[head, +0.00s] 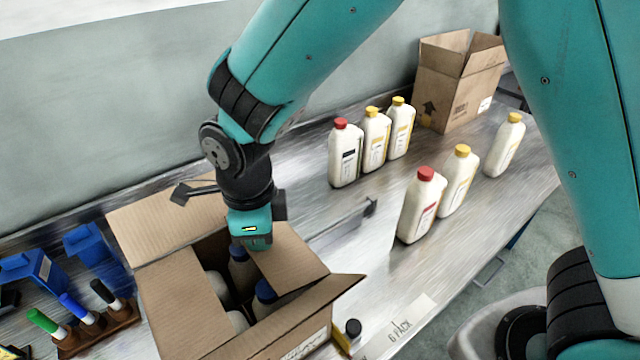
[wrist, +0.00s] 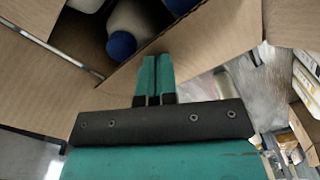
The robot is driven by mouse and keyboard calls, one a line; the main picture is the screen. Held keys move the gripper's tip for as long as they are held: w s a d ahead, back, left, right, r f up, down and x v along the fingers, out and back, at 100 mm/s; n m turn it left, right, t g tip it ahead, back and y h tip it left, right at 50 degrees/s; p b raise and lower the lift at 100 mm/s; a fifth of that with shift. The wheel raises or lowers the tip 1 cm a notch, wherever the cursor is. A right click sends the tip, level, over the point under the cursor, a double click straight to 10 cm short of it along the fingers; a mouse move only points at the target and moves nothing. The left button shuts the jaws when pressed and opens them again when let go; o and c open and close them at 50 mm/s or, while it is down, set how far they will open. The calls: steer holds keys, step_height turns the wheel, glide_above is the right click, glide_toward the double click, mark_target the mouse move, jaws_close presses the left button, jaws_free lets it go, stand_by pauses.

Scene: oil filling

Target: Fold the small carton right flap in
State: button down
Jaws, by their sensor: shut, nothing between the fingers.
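The small carton (head: 165,290) stands at the lower left of the head view, with bottles with dark blue caps (head: 264,292) inside. Its right flap (head: 292,262) slants inward over part of the opening. My gripper (head: 250,243) points down at that flap's inner edge. In the wrist view, the gripper's fingers (wrist: 153,80) are shut together and empty, overlapping the flap (wrist: 205,55) near its edge. I cannot tell whether they touch it. The back flap (head: 165,225) lies outward, and the front flap (head: 300,322) sticks out toward the front right.
Several white bottles with red or yellow caps, one at the front (head: 420,205), stand right of the carton. A larger open carton (head: 460,85) stands at the back right. Markers in a brown holder (head: 95,330) and blue bins (head: 95,255) sit close on the left.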

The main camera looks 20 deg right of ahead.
steer(key=shift+f+b, duration=0.8)
steer(key=shift+f, duration=0.65)
steer(key=shift+r, duration=0.25)
step_height(320, 180, up, 11)
steer(key=p, duration=0.9)
